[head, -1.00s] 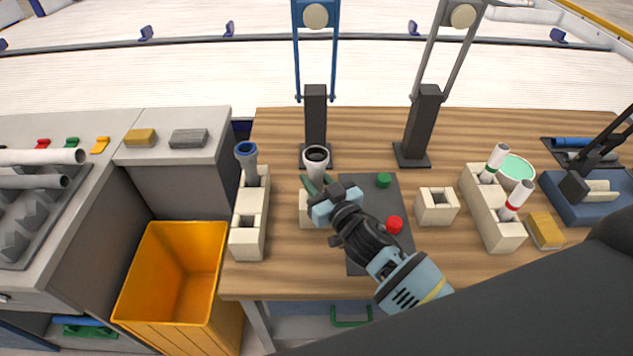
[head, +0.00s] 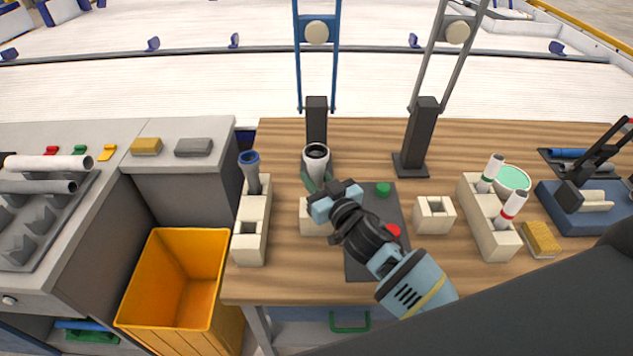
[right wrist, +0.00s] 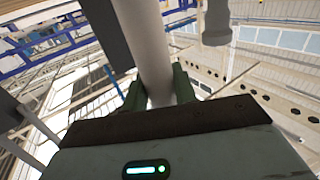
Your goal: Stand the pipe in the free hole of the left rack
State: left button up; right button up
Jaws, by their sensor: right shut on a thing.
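The pipe (head: 316,163) is pale grey with a dark open top and stands roughly upright. My right gripper (head: 316,181) is shut on it with green fingers; the right wrist view shows the pipe (right wrist: 147,45) between both fingers. The pipe's lower end is hidden behind the gripper, near a cream single-hole block (head: 312,222). The left rack (head: 255,215) is a cream block to the left of the gripper. Its far hole holds a blue-rimmed pipe (head: 252,174), and its near hole is empty. My left gripper is out of view.
A dark mat (head: 362,270) with green and red buttons lies beside the block. Another single-hole block (head: 434,228) and a right rack (head: 495,238) with two pipes stand further right. Black posts stand behind. An orange bin (head: 170,285) is left of the table.

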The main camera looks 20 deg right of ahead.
jog(key=shift+r, duration=0.1)
jog(key=shift+r, duration=1.15)
dwell(0.9)
